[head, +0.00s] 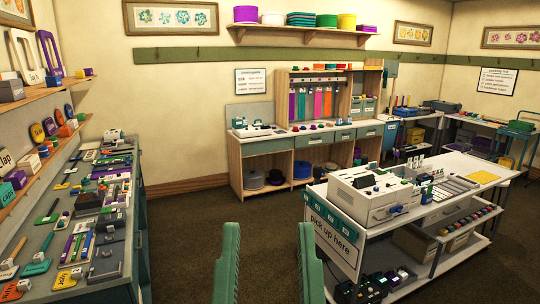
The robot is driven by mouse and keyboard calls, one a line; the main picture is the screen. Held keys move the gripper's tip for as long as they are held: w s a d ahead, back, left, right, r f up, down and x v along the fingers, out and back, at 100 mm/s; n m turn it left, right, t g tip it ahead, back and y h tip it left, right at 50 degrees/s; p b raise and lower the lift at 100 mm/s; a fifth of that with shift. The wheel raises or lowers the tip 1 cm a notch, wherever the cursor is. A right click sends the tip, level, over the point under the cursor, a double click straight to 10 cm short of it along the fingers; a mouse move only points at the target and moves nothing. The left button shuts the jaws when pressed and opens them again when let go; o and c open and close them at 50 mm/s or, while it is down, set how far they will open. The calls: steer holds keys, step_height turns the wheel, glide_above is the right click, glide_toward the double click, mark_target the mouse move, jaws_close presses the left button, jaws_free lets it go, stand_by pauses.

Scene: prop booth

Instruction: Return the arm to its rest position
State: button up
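My gripper (268,227) shows at the bottom middle of the head view. Its two green fingers point up in the picture and stand wide apart. Only dark floor shows between them, so it is open and empty. The right finger overlaps the near left edge of the white counter (447,172) in the picture; I cannot tell how far apart they are. The rest of my arm is out of view.
A long bench (119,225) crowded with small tools runs along the left, under loaded wall shelves. A cabinet (262,150) stands at the back wall. The counter carries a white machine (372,197). Bare floor (190,225) lies between bench and counter.

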step_height(320, 180, up, 20)
steer(key=p, duration=1.7)
steer(key=shift+a+f, duration=0.1)
